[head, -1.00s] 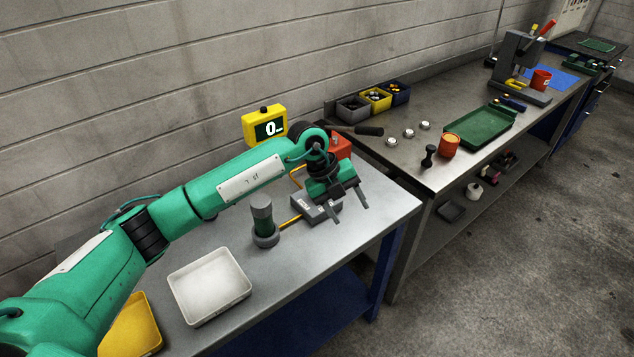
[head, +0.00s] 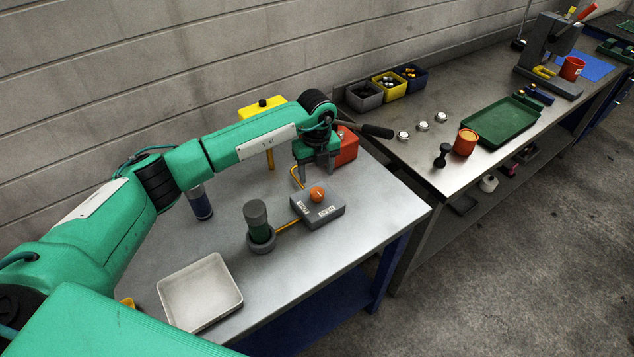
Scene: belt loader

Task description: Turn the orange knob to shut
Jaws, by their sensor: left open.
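The orange knob (head: 317,193) sits on top of a grey box (head: 326,211) with small white labels, on the near metal table (head: 297,262). A white mark shows on the knob, but its setting is too small to read. Yellow tubing runs from the box. My left gripper (head: 317,181) is open, with its fingers pointing down, just behind the knob in the picture. I see nothing between the fingers, and cannot tell whether they touch the box. My right gripper is not in view.
A grey-and-green cylinder (head: 258,221) stands in a ring left of the box. A red box (head: 347,146) with a dark-handled lever stands behind my gripper. A white tray (head: 200,291) lies at front left. The table right of the knob is clear.

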